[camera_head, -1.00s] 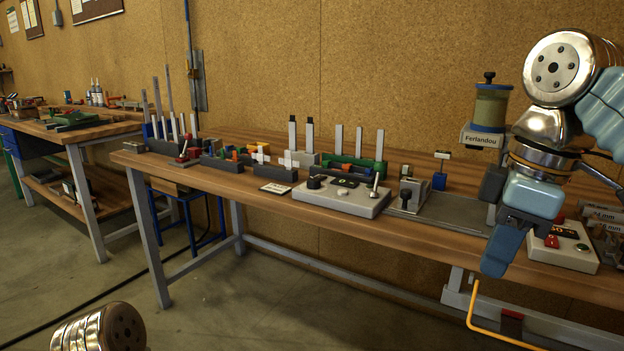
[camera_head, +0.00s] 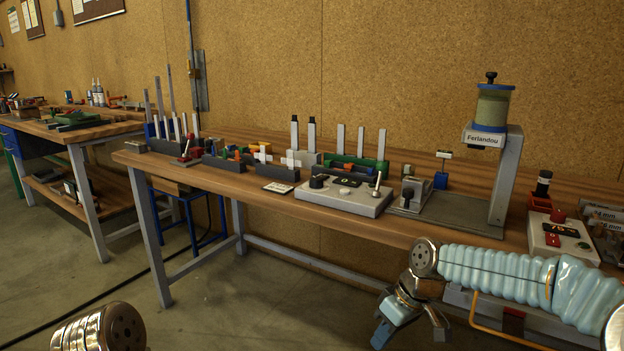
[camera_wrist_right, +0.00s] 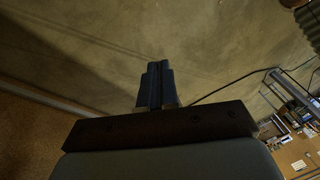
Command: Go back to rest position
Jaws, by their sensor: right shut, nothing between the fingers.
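My right gripper (camera_head: 384,336) hangs low in front of the long workbench (camera_head: 300,210), below its front edge, at the lower right of the head view. It points downward and is clear of the bench. In the right wrist view its two dark fingers (camera_wrist_right: 154,85) are together, with nothing between them and bare floor beyond. At the lower left of the head view only a ribbed metal joint of my left arm shows; the left gripper is out of view.
On the bench stand a press labelled Ferlandou (camera_head: 505,165), a grey control box (camera_head: 343,197), a box with a red button (camera_head: 562,238) and several racks of upright bars. An orange bar (camera_head: 500,335) is near my right arm. The floor (camera_head: 235,310) in front is clear.

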